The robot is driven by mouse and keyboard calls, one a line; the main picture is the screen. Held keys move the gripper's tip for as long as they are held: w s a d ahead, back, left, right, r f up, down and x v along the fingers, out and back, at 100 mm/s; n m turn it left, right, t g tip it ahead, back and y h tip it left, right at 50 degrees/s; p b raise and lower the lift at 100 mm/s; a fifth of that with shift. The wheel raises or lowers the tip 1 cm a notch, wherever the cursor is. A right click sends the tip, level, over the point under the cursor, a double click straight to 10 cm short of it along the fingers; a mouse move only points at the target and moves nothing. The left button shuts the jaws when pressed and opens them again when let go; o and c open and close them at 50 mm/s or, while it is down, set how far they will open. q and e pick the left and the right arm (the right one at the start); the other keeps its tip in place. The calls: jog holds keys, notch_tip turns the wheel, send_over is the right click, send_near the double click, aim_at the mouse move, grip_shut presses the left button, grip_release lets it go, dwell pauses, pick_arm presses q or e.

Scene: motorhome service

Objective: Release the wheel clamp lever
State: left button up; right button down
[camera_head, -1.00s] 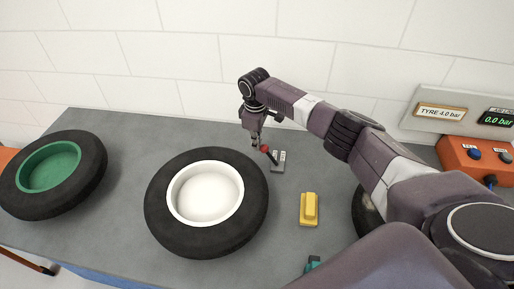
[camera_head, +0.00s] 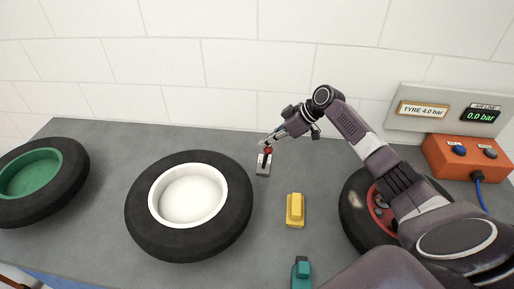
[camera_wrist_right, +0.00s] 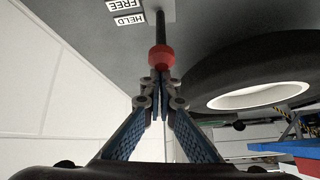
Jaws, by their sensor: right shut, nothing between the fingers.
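The clamp lever with its red knob (camera_head: 267,150) rises from a small grey plate (camera_head: 263,170) on the bench, right of the white-rimmed wheel. In the wrist view the red knob (camera_wrist_right: 161,57) is just beyond my fingertips, and the labels FREE (camera_wrist_right: 126,4) and HELD (camera_wrist_right: 128,20) are left of the lever. My right gripper (camera_head: 265,142) is shut and empty, its tips at the knob; I cannot tell whether they touch it. It also shows in the wrist view (camera_wrist_right: 160,82). My left gripper is not in view.
A white-rimmed wheel (camera_head: 235,215) and a green-rimmed wheel (camera_head: 76,172) lie left. A yellow block (camera_head: 295,210), a teal object (camera_head: 301,272) and a red-hubbed wheel (camera_head: 355,215) are nearer or right. An orange box (camera_head: 445,160) stands right, below a display reading 0.0 bar (camera_head: 481,115).

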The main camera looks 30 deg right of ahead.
pick_arm(q)
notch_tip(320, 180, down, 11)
jog(key=b, duration=0.9)
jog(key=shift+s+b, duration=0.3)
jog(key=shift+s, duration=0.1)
pick_arm(e)
jog(key=s+d+f+t+y, duration=0.2)
jog(key=s+d+y, duration=0.1)
jog(key=d, duration=0.1)
jog(key=shift+s+d, duration=0.2)
jog(key=shift+s, duration=0.1)
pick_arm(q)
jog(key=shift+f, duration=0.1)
pick_arm(e)
jog(key=shift+f, duration=0.15)
